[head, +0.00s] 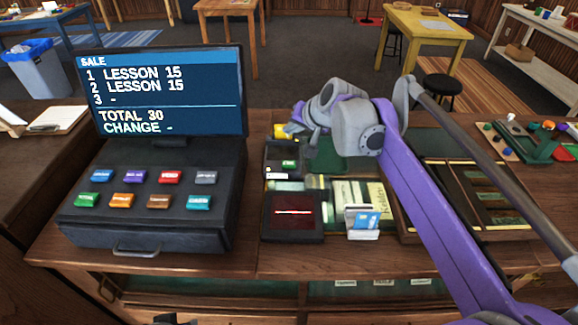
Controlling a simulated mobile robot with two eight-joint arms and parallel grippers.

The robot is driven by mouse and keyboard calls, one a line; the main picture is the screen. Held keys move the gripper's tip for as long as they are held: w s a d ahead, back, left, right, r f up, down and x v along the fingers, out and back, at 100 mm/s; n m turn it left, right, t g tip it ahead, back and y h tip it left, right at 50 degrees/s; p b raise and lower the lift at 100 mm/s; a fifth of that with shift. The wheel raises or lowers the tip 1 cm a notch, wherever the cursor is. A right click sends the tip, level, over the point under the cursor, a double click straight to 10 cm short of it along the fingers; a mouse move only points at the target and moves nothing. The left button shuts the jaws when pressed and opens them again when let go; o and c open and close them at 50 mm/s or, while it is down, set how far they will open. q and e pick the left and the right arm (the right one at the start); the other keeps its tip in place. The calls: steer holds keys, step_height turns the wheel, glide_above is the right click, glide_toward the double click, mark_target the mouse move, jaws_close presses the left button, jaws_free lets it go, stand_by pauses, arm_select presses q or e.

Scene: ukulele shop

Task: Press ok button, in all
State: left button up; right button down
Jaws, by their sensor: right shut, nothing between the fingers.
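A dark card terminal (284,160) stands on the counter with a small lit green button (289,163) on it; its lettering is too small to read. My right gripper (294,128) is just behind and above the terminal, shut and empty, partly hidden by its own wrist. I cannot tell whether it touches the terminal. The black cash register (150,232) at left has several coloured keys, including a green one (87,200) and a teal one (199,202). Its screen (165,90) reads SALE, two LESSON 15 lines, TOTAL 30, CHANGE -.
A dark pad with a red screen (292,213) lies in front of the terminal. A small stand with blue and white cards (363,222) is beside it. A dark wooden tray (432,190) lies right, behind my purple arm. Bare counter (250,255) shows along the front edge.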

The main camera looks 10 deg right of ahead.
steer(key=shift+a, duration=0.1)
steer(key=shift+f, duration=0.1)
steer(key=b, duration=0.5)
glide_above(290, 166)
step_height(290, 166, down, 7)
steer(key=shift+r, duration=0.1)
steer(key=shift+f+b, duration=0.45)
steer(key=shift+f, duration=0.45)
steer(key=shift+f, duration=0.15)
stand_by(1.1)
steer(key=shift+f, duration=0.25)
steer(key=shift+f, duration=0.5)
stand_by(0.6)
steer(key=shift+r, duration=0.15)
steer(key=shift+r+p, duration=0.55)
steer(key=shift+r, duration=0.2)
